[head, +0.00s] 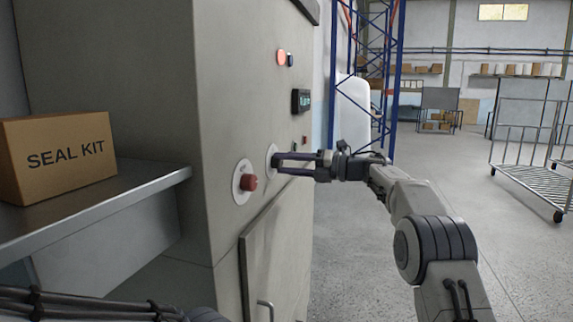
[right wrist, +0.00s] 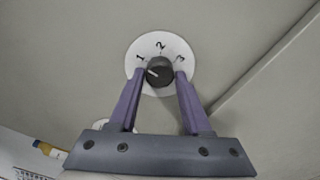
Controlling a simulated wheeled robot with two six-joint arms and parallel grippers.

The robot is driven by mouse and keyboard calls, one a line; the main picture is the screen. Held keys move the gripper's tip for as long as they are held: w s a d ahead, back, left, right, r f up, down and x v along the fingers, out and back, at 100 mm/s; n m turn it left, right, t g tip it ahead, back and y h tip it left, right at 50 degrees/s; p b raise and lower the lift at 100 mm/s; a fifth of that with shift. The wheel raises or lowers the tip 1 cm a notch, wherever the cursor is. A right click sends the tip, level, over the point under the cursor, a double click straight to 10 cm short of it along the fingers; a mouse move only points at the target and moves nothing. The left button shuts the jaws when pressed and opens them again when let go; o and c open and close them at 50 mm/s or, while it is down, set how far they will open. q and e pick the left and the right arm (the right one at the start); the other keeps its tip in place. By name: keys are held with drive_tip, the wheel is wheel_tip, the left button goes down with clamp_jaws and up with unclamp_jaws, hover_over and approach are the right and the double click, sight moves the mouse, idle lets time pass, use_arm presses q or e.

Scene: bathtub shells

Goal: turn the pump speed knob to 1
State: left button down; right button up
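The pump speed knob (right wrist: 160,74) is a dark round knob on a white dial (right wrist: 162,43) marked 1, 2 and 3. Its white pointer line points left, toward the 1. The dial (head: 270,160) also shows in the head view on the grey cabinet's face. My right gripper (head: 277,160) reaches in from the right. In the right wrist view its two purple fingers (right wrist: 162,78) are on both sides of the knob and appear to touch it. My left gripper is out of view; only part of my left arm shows at the lower left.
A red knob (head: 249,183) on a white disc sits left of the pump dial. A cabinet door (head: 275,250) with a handle is below. A SEAL KIT box (head: 60,155) stands on a metal shelf (head: 150,190) at left. Open floor lies right; a cart (head: 535,165) stands farther off.

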drive_tip(key=shift+o, duration=1.2)
drive_tip(key=b+v, duration=0.1)
drive_tip(key=v, duration=0.9)
drive_tip(key=shift+d, duration=0.25)
